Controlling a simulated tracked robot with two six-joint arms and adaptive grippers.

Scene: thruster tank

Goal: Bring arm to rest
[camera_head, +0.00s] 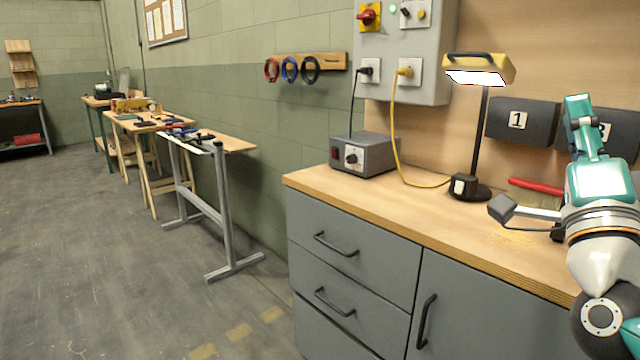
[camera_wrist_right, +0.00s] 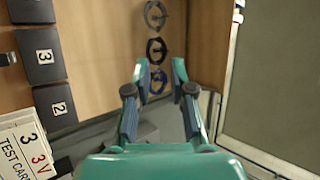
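My right arm comes in at the right edge of the head view. Its teal gripper (camera_head: 577,105) is raised above the workbench (camera_head: 455,222), in front of the dark wall bins. In the right wrist view the two fingers of the right gripper (camera_wrist_right: 159,68) stand apart, with nothing between them. They look open and empty. My left arm and left gripper are in neither view.
The bench holds a grey power box (camera_head: 365,154), a yellow lamp (camera_head: 480,70) and a red-handled tool (camera_head: 536,186), partly hidden by my arm. Bin 1 (camera_head: 522,121) hangs behind. Cable rings (camera_head: 290,69) hang on the wall. Open floor lies left.

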